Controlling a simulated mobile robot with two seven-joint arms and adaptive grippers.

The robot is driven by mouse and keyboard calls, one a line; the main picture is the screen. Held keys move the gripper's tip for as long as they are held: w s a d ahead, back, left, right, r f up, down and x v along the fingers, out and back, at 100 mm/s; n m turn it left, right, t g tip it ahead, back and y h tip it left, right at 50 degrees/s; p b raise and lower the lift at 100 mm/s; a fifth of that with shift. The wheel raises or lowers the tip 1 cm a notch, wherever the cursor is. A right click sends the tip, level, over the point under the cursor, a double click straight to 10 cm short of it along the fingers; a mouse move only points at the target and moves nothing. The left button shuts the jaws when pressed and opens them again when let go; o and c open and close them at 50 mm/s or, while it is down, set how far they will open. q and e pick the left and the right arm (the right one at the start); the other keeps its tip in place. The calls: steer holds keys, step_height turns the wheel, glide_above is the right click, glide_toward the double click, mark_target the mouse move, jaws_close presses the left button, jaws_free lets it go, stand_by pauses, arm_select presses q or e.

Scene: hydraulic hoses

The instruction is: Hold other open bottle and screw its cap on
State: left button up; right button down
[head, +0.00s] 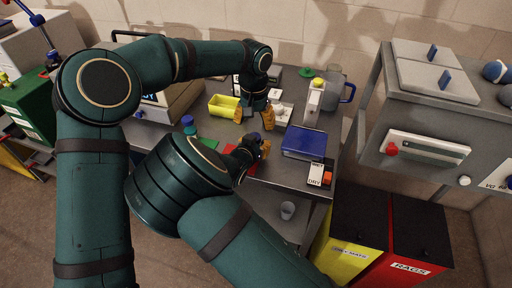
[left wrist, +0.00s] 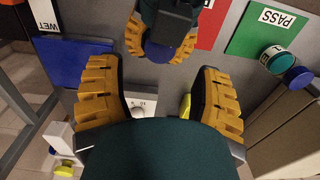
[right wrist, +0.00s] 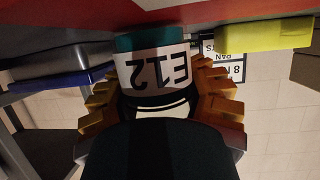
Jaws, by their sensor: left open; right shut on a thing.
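My right gripper (right wrist: 160,110) is shut on a bottle (right wrist: 152,65) with a white E12 label and a teal end. The bottle is just above or on the red mat (right wrist: 60,22); I cannot tell which. The left wrist view shows a dark blue round top (left wrist: 160,51) between the right fingers; I cannot tell whether it is a cap. My left gripper (head: 255,115) is open, with its fingers spread beyond the held bottle and no object visibly gripped. Another teal-and-blue bottle (left wrist: 284,66) stands by the green PASS mat (left wrist: 262,32).
A yellow bin (head: 223,106) is behind on the bench. A blue tray (head: 304,143), a white bottle with a yellow top (head: 314,100) and a clear jug (head: 338,90) stand to the right. A WET/DRY sign (head: 320,174) lies at the front edge.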

arm_select(q)
steer(key=shift+f, duration=3.1)
jaws_close()
steer(key=shift+m, duration=0.4)
jaws_free()
